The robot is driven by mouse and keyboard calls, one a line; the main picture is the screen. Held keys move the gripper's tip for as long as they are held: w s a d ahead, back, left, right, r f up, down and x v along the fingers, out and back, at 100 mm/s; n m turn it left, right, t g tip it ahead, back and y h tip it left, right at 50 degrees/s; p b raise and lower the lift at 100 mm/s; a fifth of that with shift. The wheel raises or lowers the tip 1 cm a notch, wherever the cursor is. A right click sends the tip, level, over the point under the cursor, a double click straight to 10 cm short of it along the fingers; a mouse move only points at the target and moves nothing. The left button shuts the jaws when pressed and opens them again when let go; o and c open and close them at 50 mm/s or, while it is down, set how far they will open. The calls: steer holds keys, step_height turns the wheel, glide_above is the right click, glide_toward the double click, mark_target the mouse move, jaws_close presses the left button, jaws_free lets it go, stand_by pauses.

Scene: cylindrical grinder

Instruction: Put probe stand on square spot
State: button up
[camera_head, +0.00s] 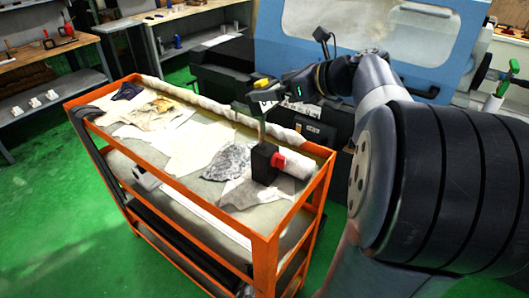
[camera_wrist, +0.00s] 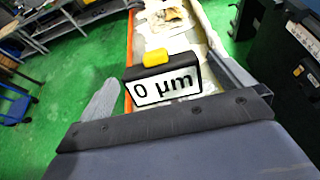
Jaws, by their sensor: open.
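The probe stand has a black block base (camera_head: 265,161) with a red knob, standing upright on the papers on the orange cart. A thin post rises from it to a display head with a yellow top. In the wrist view, the display (camera_wrist: 163,88) reads "0 µm" and lies between the fingers of my gripper (camera_wrist: 168,85). The gripper is open, with gaps visible on both sides of the display. In the head view, my gripper (camera_head: 262,95) is at the top of the stand and partly hides it. I cannot make out a square spot in either view.
The orange cart (camera_head: 262,246) carries papers, cloths and a white roll (camera_head: 295,164) right beside the stand. A blue machine (camera_head: 375,35) stands behind the cart. Workbenches (camera_head: 190,22) are at the back left. Green floor (camera_head: 65,225) is clear left of the cart.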

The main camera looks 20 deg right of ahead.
mark_target(266, 85)
steer(key=p+x, duration=0.1)
steer(key=x, duration=0.4)
steer(key=shift+w+a+f, duration=0.15)
steer(key=shift+w+a, duration=0.05)
steer(key=shift+a, duration=0.1)
steer(key=c, duration=1.6)
steer(key=shift+r, duration=0.2)
steer(key=shift+c, duration=0.8)
steer(key=shift+r, duration=0.1)
